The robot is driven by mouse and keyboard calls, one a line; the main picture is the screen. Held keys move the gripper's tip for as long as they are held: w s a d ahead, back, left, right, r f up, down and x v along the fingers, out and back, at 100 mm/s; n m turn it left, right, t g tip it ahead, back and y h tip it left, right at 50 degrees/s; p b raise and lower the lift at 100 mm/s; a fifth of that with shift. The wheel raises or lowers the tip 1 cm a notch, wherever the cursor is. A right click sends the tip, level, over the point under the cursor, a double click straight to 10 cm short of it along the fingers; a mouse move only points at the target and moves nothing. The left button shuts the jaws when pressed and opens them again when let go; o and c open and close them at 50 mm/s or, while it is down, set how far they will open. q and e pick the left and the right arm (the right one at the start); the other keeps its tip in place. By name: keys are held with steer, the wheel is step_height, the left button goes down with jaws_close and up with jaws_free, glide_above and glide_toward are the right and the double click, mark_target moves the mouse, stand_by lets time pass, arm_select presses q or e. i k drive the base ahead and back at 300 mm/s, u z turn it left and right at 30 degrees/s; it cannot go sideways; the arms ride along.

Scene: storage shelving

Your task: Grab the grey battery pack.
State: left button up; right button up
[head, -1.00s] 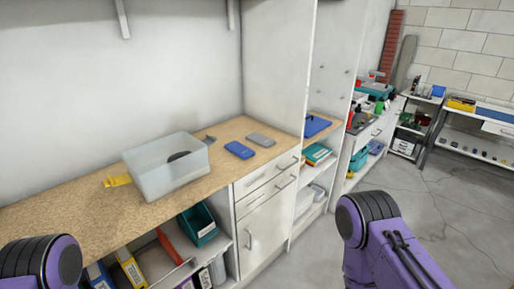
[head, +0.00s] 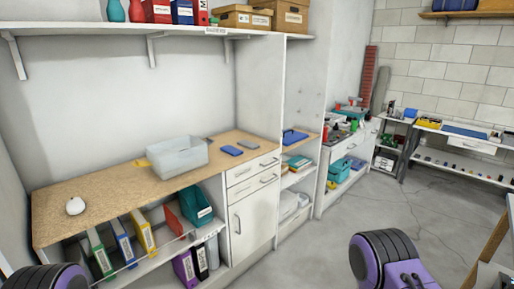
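A flat grey pack (head: 248,144), which looks like the grey battery pack, lies on the wooden countertop (head: 100,190) near its right end. A similar blue pack (head: 230,151) lies just to its left. Parts of my two arms show at the bottom left and bottom right of the head view. Neither gripper is in the picture, and both arms are well short of the countertop.
A translucent bin (head: 178,158) stands left of the packs, with a yellow item beside it. A white mouse (head: 76,206) lies at the left end. Binders (head: 143,232) fill the shelf below. A shelf (head: 130,28) hangs above. The floor (head: 330,235) at right is clear.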

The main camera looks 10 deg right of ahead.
mark_target(246, 143)
steer(key=z, duration=0.6)
steer(key=i, duration=0.7)
steer(key=z, duration=0.7)
steer(key=i, duration=0.9)
steer(key=u, duration=0.65)
steer(key=i, duration=0.75)
steer(key=u, duration=0.65)
